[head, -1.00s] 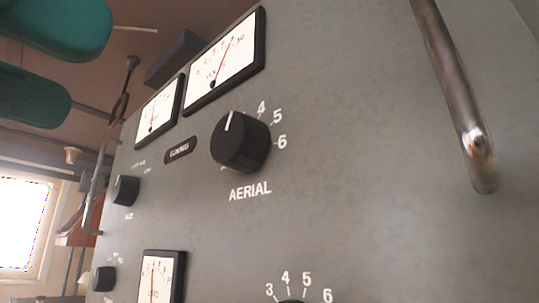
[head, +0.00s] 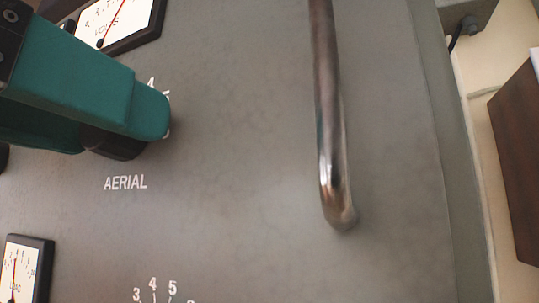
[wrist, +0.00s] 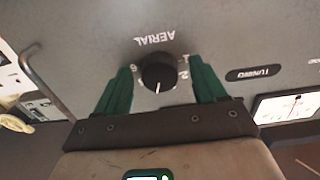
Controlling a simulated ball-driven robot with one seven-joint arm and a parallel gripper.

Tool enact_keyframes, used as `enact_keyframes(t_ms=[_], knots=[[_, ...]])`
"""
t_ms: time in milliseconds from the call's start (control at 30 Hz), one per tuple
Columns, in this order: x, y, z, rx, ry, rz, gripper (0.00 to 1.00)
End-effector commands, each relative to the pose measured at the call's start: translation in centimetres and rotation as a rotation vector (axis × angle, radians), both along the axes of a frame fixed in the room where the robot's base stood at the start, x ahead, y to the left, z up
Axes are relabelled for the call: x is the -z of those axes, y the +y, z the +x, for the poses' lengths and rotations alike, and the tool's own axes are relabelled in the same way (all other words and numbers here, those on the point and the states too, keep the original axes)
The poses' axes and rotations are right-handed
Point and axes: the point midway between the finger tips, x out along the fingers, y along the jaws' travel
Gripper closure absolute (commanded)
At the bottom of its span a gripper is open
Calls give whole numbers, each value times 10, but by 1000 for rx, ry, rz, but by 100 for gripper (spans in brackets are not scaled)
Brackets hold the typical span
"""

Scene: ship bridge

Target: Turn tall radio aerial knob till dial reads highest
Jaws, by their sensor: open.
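The black AERIAL knob (head: 118,146) is on the grey panel in the head view, mostly hidden behind my gripper (head: 142,130). In the wrist view the knob (wrist: 158,72) sits between the two green fingers of my gripper (wrist: 160,66). The fingers are open, one on each side, with small gaps showing. The knob's white line points down toward the gripper body in the wrist view. A white VOLTS dial (head: 112,22) with a red needle is cut off at the head view's top left. Another dial (wrist: 292,107) shows at right in the wrist view; its reading is too small to tell.
A metal handle (head: 328,120) stands out from the panel right of the knob; it also shows at left in the wrist view (wrist: 45,85). A LOAD dial (head: 24,268) is at lower left. A TUNING label (wrist: 253,73) lies beside the knob. Bare panel lies between knob and handle.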

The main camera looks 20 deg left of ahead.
Motion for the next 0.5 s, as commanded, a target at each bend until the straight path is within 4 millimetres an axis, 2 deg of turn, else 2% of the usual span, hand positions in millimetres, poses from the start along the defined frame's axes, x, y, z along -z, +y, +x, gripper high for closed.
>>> enact_keyframes(t_ms=[133, 500], knots=[[0, 0, 0, 0, 0, 0, 29], [0, 0, 0, 0, 0, 0, 65]])
